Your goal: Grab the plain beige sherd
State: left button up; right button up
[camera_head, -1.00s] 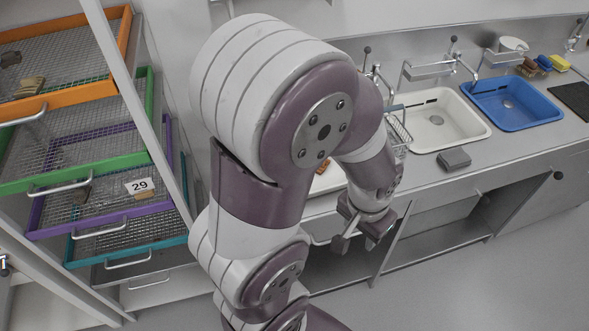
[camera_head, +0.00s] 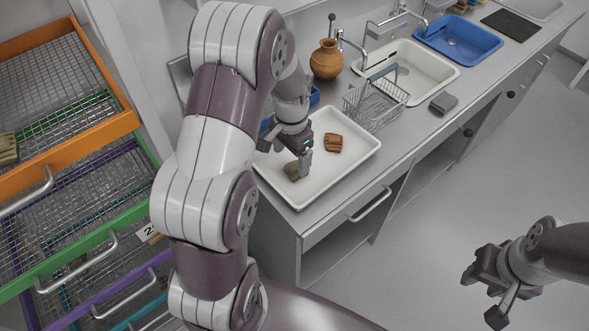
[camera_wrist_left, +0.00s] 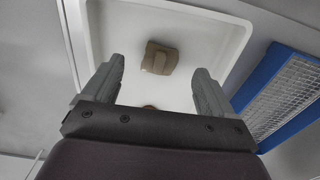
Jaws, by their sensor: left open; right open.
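A beige-brown sherd (camera_head: 292,172) lies in the white tray (camera_head: 338,178) on the counter, near its left side. My left gripper (camera_head: 303,168) points down over the tray, beside and partly in front of this sherd. In the left wrist view a beige-brown sherd (camera_wrist_left: 159,58) lies on the tray floor, ahead of my open, empty fingers (camera_wrist_left: 163,85). An orange-brown sherd (camera_head: 333,142) lies further right in the tray. My right gripper (camera_head: 490,292) is open and empty over the floor at the lower right.
A wire basket (camera_head: 375,104), a clay pot (camera_head: 326,60) and a white sink (camera_head: 408,72) stand behind the tray. A blue-framed sieve (camera_wrist_left: 285,95) lies beside it. Drying racks with an orange frame (camera_head: 75,155) fill the left. A grey block (camera_head: 443,102) lies on the counter.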

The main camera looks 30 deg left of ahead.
aim_at(292, 168)
pick_arm(q)
jog(key=f, duration=0.6)
jog(key=shift+w+a+p, duration=0.1)
jog(key=shift+w+p, duration=0.2)
jog(key=shift+w, duration=0.05)
jog(key=shift+r, duration=0.1)
jog(key=c, duration=1.1)
jog(key=shift+c, duration=0.2)
